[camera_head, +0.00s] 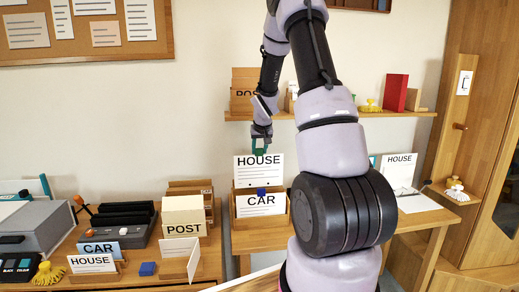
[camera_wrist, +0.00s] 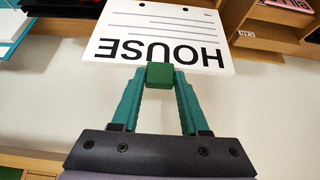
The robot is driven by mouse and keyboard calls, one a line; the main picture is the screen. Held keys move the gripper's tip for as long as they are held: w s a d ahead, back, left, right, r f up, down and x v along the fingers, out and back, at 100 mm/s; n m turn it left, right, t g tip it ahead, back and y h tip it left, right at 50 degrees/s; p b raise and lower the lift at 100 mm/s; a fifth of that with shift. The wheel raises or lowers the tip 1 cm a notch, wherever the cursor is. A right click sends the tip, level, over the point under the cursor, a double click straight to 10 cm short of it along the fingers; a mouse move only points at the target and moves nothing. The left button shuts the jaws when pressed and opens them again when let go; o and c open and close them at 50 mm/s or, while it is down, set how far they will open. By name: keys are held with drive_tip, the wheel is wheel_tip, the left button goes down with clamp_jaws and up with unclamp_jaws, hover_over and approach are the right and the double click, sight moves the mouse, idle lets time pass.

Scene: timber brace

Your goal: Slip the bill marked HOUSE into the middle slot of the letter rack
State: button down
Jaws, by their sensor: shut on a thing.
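The bill marked HOUSE (camera_head: 259,170) is a white card held upright, with a green grip block at its top edge. My gripper (camera_head: 261,139) is shut on that block; the grip also shows in the wrist view (camera_wrist: 159,76), with the card (camera_wrist: 165,38) stretching away from the fingers. The letter rack (camera_head: 287,207) is wooden and stands below the bill. A CAR card (camera_head: 261,210) with a blue block stands at its front. The bill's lower edge is just above or behind the CAR card; I cannot tell whether it is inside a slot. The middle slot is hidden.
On the left desk stand another HOUSE card (camera_head: 92,264), a POST box (camera_head: 184,218) and a black tray (camera_head: 121,217). A second HOUSE sheet (camera_head: 400,171) stands at the right. A wall shelf (camera_head: 378,113) runs behind my arm, which covers part of the right desk.

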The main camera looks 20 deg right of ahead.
hover_over(259, 175)
drive_tip(key=s, duration=0.1)
drive_tip(key=shift+a+f, duration=0.15)
drive_tip(key=shift+f, duration=2.25)
drive_tip(key=shift+f, duration=2.85)
drive_tip(key=shift+c, duration=1.7)
unclamp_jaws()
drive_tip(key=o, duration=0.3)
drive_tip(key=shift+o, duration=0.2)
